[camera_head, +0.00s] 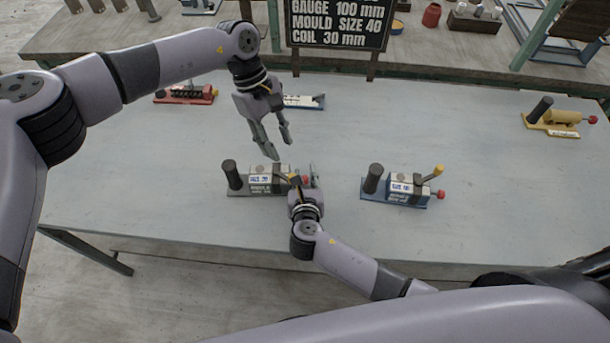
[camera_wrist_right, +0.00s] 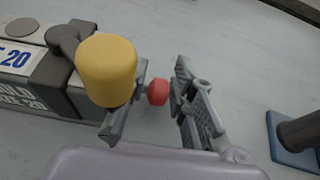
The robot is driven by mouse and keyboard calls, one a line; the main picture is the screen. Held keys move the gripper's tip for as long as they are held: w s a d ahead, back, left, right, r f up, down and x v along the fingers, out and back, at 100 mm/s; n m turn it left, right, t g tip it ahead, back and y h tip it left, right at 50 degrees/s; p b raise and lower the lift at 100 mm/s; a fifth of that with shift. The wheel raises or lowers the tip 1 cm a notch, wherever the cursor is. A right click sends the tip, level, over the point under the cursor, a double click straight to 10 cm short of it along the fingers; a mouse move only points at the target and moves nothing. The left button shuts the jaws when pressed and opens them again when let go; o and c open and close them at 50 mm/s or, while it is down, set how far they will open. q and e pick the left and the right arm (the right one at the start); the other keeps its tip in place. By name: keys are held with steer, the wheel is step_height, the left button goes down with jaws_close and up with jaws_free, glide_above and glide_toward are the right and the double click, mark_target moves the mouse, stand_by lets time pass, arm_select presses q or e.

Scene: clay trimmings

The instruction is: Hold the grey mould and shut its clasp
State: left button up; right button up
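The grey mould (camera_head: 240,191) stands on the table, with a dark upright post (camera_head: 232,175) at its left end. Its label reads 20 in the right wrist view (camera_wrist_right: 18,57). A yellow-tipped lever (camera_wrist_right: 106,70) sits at its right end, beside a small red knob (camera_wrist_right: 157,92). My right gripper (camera_head: 305,176) is at that end, open, with the red knob between its fingers, nearer the left one. The yellow tip covers part of that finger. My left gripper (camera_head: 281,148) is open and empty, pointing down just above and behind the mould.
A blue mould (camera_head: 400,189) with a yellow-tipped lever stands to the right. A yellow mould (camera_head: 552,121) is at far right; a red-based one (camera_head: 186,95) and a blue-based one (camera_head: 304,102) are at the back. A sign (camera_head: 338,22) stands behind. The table's front left is clear.

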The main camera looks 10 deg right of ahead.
steer(key=shift+c, duration=0.3)
jaws_close()
stand_by(0.4)
